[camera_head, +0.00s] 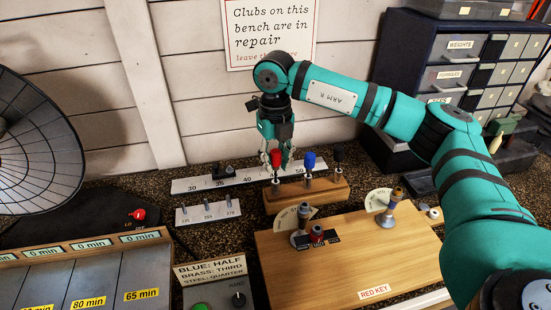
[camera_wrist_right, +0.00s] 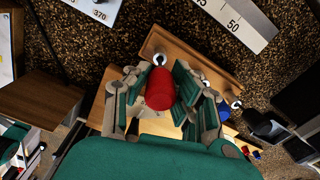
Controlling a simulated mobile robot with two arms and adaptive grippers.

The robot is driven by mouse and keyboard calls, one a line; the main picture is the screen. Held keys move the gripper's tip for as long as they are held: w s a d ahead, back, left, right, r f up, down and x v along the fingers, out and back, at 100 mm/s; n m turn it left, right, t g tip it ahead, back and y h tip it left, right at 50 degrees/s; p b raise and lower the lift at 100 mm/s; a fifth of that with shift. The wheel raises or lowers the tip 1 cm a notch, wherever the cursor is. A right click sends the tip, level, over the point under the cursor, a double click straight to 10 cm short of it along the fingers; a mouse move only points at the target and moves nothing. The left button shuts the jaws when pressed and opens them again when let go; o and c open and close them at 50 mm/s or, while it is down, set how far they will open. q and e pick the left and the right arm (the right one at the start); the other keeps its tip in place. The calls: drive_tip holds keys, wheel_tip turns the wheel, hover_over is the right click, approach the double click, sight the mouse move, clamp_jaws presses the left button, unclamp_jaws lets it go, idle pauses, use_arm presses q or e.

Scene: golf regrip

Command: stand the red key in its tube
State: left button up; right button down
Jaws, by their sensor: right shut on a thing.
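The red key (camera_head: 276,159) has a red handle and a thin shaft, and is upright over the left end of a small wooden rack (camera_head: 325,192). Its shaft reaches down to the rack; I cannot tell if its tip is in a hole. My right gripper (camera_head: 277,150) comes from above and is shut on the red handle, which also shows between the fingers in the right wrist view (camera_wrist_right: 160,88). A wooden board (camera_head: 350,262) with a "RED KEY" label carries two upright metal fittings, left (camera_head: 302,222) and right (camera_head: 389,208); which is the tube is unclear. My left gripper is not in view.
A blue-handled key (camera_head: 310,160) and a black-handled key (camera_head: 338,153) stand close right of the red one. A numbered scale strip (camera_head: 205,182) lies behind left. A small red-topped piece (camera_head: 317,233) sits on the board, whose front is mostly clear. Drawers (camera_head: 450,70) stand at right.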

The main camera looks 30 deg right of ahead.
drive_tip(key=shift+f+b, duration=0.85)
drive_tip(key=shift+f, duration=0.35)
drive_tip(key=c, duration=1)
unclamp_jaws()
drive_tip(key=shift+c, duration=0.2)
wheel_tip(320, 180, up, 12)
